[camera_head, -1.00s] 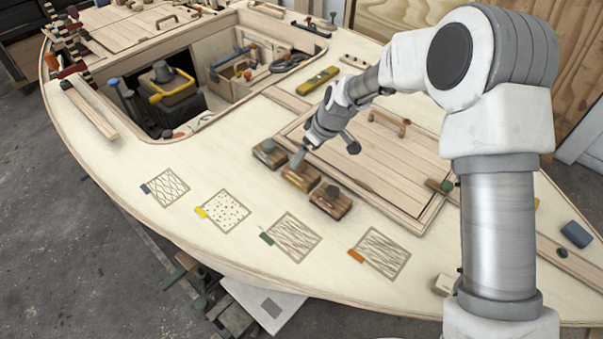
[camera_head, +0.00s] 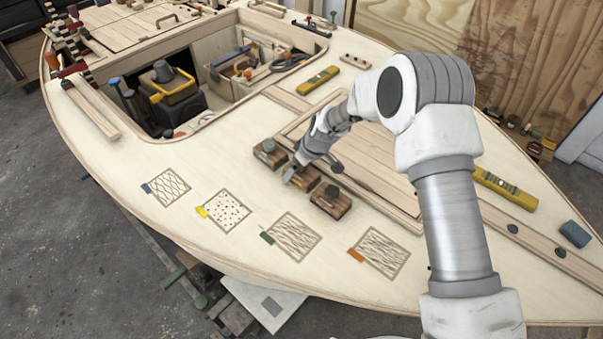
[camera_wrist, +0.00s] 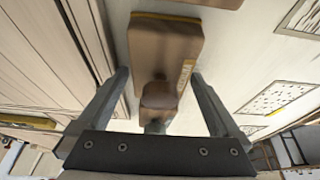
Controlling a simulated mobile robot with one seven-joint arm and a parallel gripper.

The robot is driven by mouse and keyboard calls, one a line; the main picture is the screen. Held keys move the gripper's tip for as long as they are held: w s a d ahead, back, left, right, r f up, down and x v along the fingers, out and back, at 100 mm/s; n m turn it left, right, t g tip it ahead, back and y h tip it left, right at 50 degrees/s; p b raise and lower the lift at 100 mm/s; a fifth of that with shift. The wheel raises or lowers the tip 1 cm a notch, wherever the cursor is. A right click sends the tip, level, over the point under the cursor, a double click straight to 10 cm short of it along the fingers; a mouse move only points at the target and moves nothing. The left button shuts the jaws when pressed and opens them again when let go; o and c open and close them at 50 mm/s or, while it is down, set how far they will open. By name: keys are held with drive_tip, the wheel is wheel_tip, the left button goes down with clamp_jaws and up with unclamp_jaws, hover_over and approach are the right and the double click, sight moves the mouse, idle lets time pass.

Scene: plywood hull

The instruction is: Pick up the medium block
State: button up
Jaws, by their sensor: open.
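Three wooden blocks stand in a row on the pale deck: a left block (camera_head: 270,154), a middle block (camera_head: 309,183) and a right block (camera_head: 331,203). I cannot read which is marked medium. My gripper (camera_head: 291,174) is low at the middle block and partly hides it. In the wrist view my gripper (camera_wrist: 160,74) is open, its fingers on either side of a brown block (camera_wrist: 165,48) with a rounded knob (camera_wrist: 159,96) and a yellow side label. The fingers appear apart from the block. Another block (camera_wrist: 205,3) shows at the top edge.
Several marked patches with coloured tabs, one yellow-tabbed (camera_head: 224,211), lie in front of the blocks. A slatted hatch (camera_head: 375,165) is behind them. Yellow levels (camera_head: 318,80) lie on the deck. An open cockpit (camera_head: 190,100) is at left. Deck around the patches is clear.

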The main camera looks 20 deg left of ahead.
drive_tip(key=c, duration=1.4)
drive_tip(key=shift+r, duration=0.1)
drive_tip(key=shift+r, duration=0.45)
drive_tip(key=v, duration=0.4)
drive_tip(key=shift+a, duration=0.25)
drive_tip(key=s+d+r+b, duration=0.1)
drive_tip(key=s+d+r, duration=0.5)
drive_tip(key=d, duration=0.2)
drive_tip(key=shift+s, duration=0.4)
drive_tip(key=shift+d+r, duration=0.1)
drive_tip(key=shift+r, duration=0.05)
